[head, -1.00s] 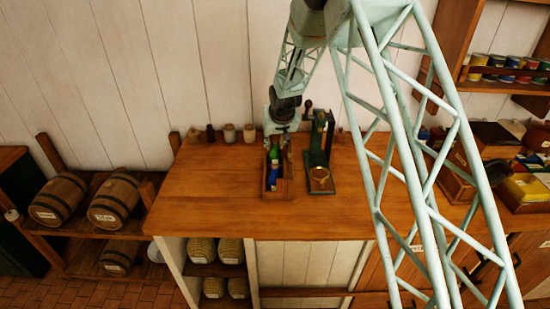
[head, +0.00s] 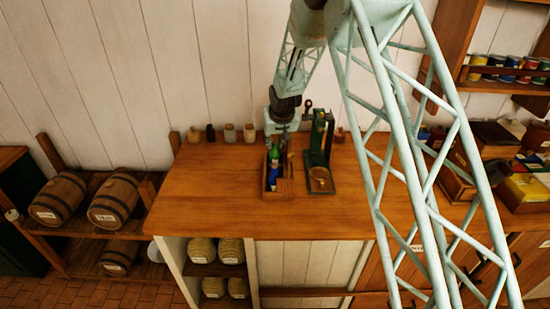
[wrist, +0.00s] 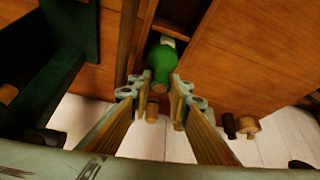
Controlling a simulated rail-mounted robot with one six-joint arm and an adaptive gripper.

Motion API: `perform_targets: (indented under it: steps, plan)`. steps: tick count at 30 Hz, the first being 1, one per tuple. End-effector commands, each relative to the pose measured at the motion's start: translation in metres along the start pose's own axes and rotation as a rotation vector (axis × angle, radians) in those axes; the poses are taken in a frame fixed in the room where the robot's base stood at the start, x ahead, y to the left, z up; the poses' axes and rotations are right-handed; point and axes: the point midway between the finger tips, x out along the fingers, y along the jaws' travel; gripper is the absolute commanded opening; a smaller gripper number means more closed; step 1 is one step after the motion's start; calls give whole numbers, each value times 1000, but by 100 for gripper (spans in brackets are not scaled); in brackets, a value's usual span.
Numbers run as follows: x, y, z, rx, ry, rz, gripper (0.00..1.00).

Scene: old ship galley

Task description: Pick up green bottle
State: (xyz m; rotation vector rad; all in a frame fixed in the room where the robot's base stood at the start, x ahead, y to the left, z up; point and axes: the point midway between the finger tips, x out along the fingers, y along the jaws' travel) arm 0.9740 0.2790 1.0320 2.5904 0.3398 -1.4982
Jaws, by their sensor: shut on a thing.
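The green bottle (head: 275,155) stands in a small open wooden box (head: 285,187) on the wooden counter. My gripper (head: 278,144) reaches down over it from the wall side. In the wrist view the green bottle (wrist: 163,62) lies between the fingertips of my gripper (wrist: 155,90), which is shut on it near its neck end. The bottle's lower part is hidden in the box. A blue item (head: 272,172) sits in the box just in front of the bottle.
A dark green stand with a lever (head: 318,145) stands close to the right of the box. Several small jars (head: 229,133) line the wall at the left. The counter left of the box is clear. Barrels (head: 115,198) lie on a rack at far left.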

Motion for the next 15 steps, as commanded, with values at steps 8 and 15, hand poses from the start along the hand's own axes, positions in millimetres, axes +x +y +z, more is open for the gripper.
perform_targets:
  steps: [8,15]
  plan:
    - [1,0,1,0,-1,0,0]
    - [-5,0,-2,0,-1,0,0]
